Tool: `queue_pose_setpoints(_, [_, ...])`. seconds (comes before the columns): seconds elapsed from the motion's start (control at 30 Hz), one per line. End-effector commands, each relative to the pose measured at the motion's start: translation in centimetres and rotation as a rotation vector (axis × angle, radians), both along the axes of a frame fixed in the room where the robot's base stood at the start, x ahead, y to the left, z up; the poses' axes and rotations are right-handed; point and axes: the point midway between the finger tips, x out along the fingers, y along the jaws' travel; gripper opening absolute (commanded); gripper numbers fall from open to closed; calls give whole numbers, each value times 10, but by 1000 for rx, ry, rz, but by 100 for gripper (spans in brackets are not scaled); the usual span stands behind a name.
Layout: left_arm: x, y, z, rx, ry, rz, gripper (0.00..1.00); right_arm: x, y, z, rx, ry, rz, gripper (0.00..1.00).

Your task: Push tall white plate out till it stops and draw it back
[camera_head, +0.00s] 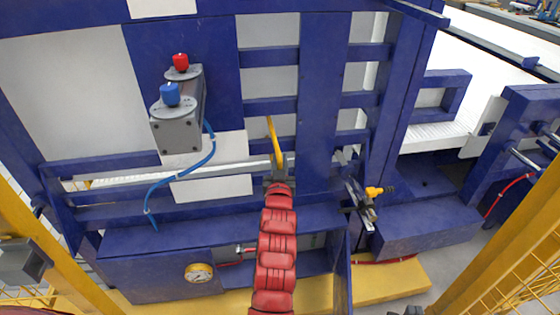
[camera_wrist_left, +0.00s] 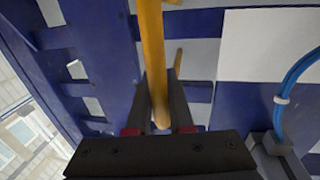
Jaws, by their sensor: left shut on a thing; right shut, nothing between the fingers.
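My left gripper (camera_head: 279,168) is shut on a yellow rod (camera_head: 274,138) that rises from it in front of the blue frame. In the left wrist view the yellow rod (camera_wrist_left: 152,55) passes between the dark fingers of the gripper (camera_wrist_left: 160,110). White plate surfaces show behind the blue frame, one left of the rod (camera_head: 220,147) and one in the wrist view (camera_wrist_left: 270,45). I cannot tell which is the tall white plate or whether the rod joins it. A dark tip at the bottom edge appears to be my right gripper (camera_head: 412,311), mostly cut off.
A grey box with a red button (camera_head: 180,62) and a blue button (camera_head: 170,95) stands left of the rod. A blue hose (camera_head: 165,180) hangs below it. A gauge (camera_head: 199,273) is low on the frame. A yellow-knobbed fitting (camera_head: 374,192) juts out right of my left gripper.

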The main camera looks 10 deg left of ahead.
Motion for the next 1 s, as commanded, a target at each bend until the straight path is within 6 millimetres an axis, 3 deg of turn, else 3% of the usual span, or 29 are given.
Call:
queue_pose_setpoints(0.5, [2, 0, -1, 0, -1, 0, 0, 0, 0, -2, 0, 0, 0, 0])
queue_pose_setpoints(0.8, [34, 14, -1, 0, -6, 0, 0, 0, 0, -23, 0, 0, 0, 0])
queue_pose_setpoints(1.0, [37, 15, 2, 0, -3, 0, 0, 0, 0, -21, 0, 0, 0, 0])
